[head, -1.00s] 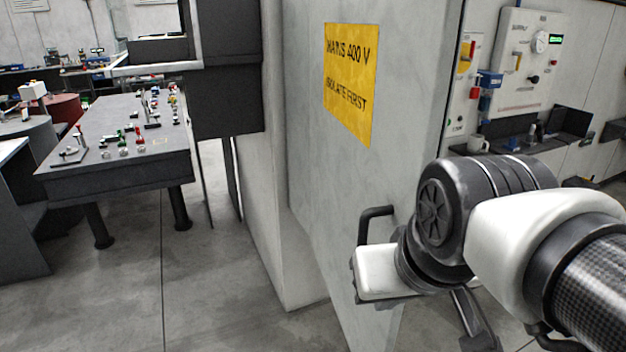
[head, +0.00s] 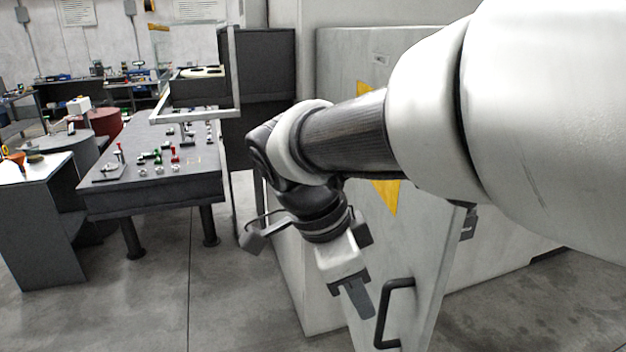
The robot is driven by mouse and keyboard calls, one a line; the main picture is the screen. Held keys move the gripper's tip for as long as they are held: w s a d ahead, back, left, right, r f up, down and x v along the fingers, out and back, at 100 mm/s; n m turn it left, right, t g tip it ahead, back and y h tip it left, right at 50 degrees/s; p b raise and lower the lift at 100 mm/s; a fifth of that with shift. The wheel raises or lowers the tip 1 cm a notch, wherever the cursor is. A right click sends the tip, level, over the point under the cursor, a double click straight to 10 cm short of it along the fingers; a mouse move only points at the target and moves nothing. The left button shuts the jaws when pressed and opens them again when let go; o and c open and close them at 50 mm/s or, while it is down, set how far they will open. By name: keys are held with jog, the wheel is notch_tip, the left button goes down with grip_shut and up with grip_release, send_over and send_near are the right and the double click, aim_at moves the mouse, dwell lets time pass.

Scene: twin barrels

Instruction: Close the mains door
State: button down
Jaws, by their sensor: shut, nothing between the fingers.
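The mains door (head: 425,265) is a pale grey panel of the cabinet, standing at an angle with its near edge toward me. My arm covers much of it. Its yellow warning sign (head: 386,198) shows only in part behind my arm. The black bar handle (head: 381,330) is low on the door near its free edge. My gripper (head: 358,300) is shut and empty, pointing down just left of the handle in the picture. I see a gap between them, but cannot tell whether the fingers touch the door face.
A dark workbench (head: 150,190) with small coloured parts stands to the left. A dark box (head: 262,85) and a pale frame sit between bench and cabinet. A grey side table (head: 40,215) is at far left. The floor (head: 200,300) in front is clear.

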jog(key=b, duration=0.4)
send_over(411, 351)
jog(key=a, duration=0.3)
jog(key=shift+s+d+f, duration=0.1)
jog(key=shift+d+f, duration=0.05)
jog(key=shift+f, duration=2.15)
jog(key=shift+d+f, duration=0.1)
jog(key=shift+f, duration=2.2)
jog(key=shift+d, duration=0.15)
